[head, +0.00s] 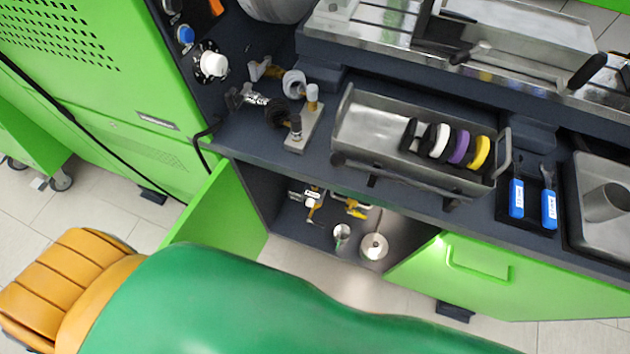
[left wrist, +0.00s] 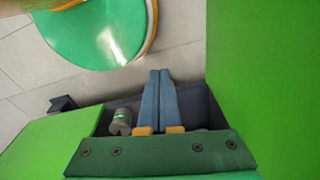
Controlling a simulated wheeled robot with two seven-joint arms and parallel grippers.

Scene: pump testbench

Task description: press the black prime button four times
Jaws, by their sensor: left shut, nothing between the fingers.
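I cannot make out the black prime button for certain in either view. In the head view, small fittings (head: 312,197) with white and yellow parts sit inside the open lower cabinet, too small to tell apart. My left gripper (left wrist: 160,73) shows in the left wrist view, its two blue-grey fingers shut together and empty. A grey cylinder (left wrist: 122,120) with a green mark lies left of the fingers, apart from the fingertips. The head view does not show the left fingertips; a large green part of mine covers the bottom. My right gripper is in neither view.
Green cabinet doors (head: 222,215) (head: 480,275) stand open either side of the lower cabinet. A funnel (head: 342,232) and a round metal piece (head: 374,247) are inside. Above, the bench holds a metal tray (head: 375,128) with coloured discs and a white knob (head: 213,64) on the panel.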

